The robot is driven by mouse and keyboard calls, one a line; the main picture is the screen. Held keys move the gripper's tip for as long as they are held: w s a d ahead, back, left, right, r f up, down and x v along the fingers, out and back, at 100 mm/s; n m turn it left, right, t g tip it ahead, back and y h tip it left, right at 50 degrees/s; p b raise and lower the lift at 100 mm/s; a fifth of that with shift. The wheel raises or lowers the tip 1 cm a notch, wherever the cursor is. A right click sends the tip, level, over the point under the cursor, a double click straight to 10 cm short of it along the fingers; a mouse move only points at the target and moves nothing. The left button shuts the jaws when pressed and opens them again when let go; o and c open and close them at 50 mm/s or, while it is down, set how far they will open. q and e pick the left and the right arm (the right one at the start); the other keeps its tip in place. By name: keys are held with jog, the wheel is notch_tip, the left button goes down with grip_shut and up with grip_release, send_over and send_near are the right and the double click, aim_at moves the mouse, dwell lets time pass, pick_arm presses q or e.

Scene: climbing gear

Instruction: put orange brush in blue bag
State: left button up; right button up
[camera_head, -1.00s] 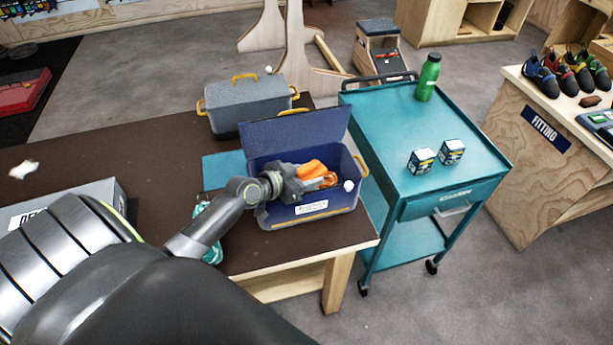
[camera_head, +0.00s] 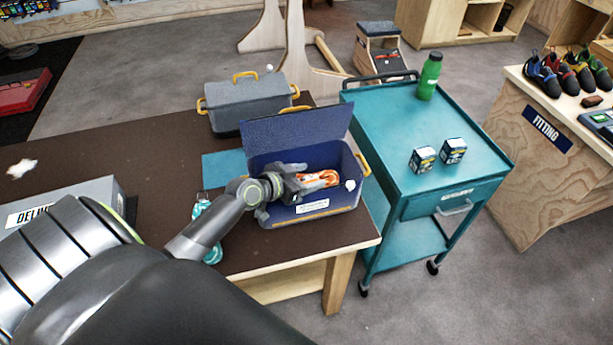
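The blue bag (camera_head: 338,204) stands on the brown table with its lid flap up at the back and its top open. The orange brush (camera_head: 318,179) shows low inside the bag, partly hidden by my gripper; its exact pose is hard to tell. My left gripper (camera_head: 305,180) reaches over the bag's left front side, its fingers spread apart at the near end of the brush. The fingers do not look closed on it. My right gripper is not in view.
A grey case (camera_head: 240,104) with yellow handles stands behind the bag. A teal bottle-like item (camera_head: 203,208) lies under my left arm. A grey box (camera_head: 75,198) is at the left. The teal cart (camera_head: 400,130) at the right holds a green bottle (camera_head: 428,76) and two small boxes.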

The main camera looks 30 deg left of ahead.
pick_arm(q)
jog(key=shift+s+f, duration=0.15)
jog(key=shift+f, duration=0.25)
jog(key=shift+r+p, duration=0.4)
jog(key=shift+p, duration=0.15)
jog(key=shift+r+p, duration=0.4)
jog(key=shift+p, duration=0.1)
jog(key=shift+s+a+f+b, duration=0.1)
jog(key=shift+s+a+b, duration=0.1)
jog(key=shift+s+b, duration=0.35)
jog(key=shift+r+b+v, duration=0.2)
jog(key=shift+v, duration=2.45)
jog(key=shift+r+b+v, duration=0.15)
jog(key=shift+r+v, duration=0.05)
jog(key=shift+v, duration=2.45)
jog(key=shift+w+d, duration=0.1)
jog(key=shift+w, duration=0.1)
